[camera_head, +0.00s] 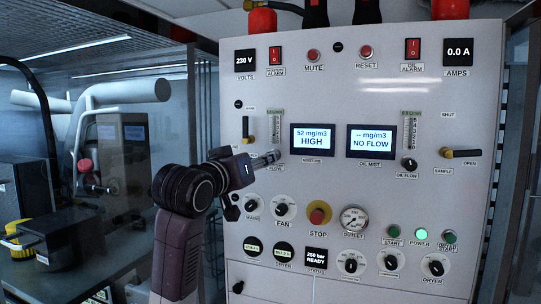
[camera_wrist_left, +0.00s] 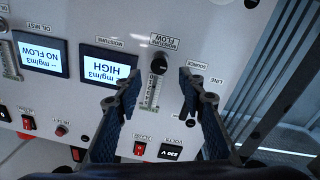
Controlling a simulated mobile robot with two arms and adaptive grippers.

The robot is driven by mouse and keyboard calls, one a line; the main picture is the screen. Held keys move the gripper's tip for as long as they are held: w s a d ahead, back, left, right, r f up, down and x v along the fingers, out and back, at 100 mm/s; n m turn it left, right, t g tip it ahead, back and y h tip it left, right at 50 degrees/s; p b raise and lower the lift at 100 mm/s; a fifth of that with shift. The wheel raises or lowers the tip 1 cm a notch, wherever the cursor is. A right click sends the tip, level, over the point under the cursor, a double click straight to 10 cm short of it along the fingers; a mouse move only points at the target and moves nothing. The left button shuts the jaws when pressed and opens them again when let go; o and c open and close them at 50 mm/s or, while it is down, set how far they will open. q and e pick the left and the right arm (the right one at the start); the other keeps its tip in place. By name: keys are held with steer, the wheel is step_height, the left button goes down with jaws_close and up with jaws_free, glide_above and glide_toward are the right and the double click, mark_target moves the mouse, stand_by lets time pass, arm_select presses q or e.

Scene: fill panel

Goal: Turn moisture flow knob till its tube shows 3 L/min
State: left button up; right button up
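The moisture flow knob (camera_wrist_left: 159,64) is a black round knob on the white panel, shown upside down in the left wrist view. Its clear scaled tube (camera_wrist_left: 152,92) runs beside it; the reading is too small to tell. In the head view the tube (camera_head: 275,125) stands above my left gripper (camera_head: 270,158), which hides the knob. In the left wrist view my left gripper (camera_wrist_left: 160,77) is open, its fingertips on either side of the knob with visible gaps. The moisture display (camera_head: 312,140) reads 52 mg/m3 HIGH. My right gripper is not in view.
A black lever valve (camera_head: 246,128) sits just left of the tube. The oil mist display (camera_head: 371,142) reads NO FLOW, with the oil flow knob (camera_head: 409,164) to its right. The fan knob (camera_head: 282,210) and red stop button (camera_head: 319,212) are below.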

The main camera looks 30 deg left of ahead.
arm_select(q)
steer(key=w+a+p, duration=0.1)
steer(key=w+p, duration=0.1)
steer(key=w, duration=0.4)
steer(key=shift+p, duration=0.35)
steer(key=shift+w+f, duration=0.1)
jaws_close()
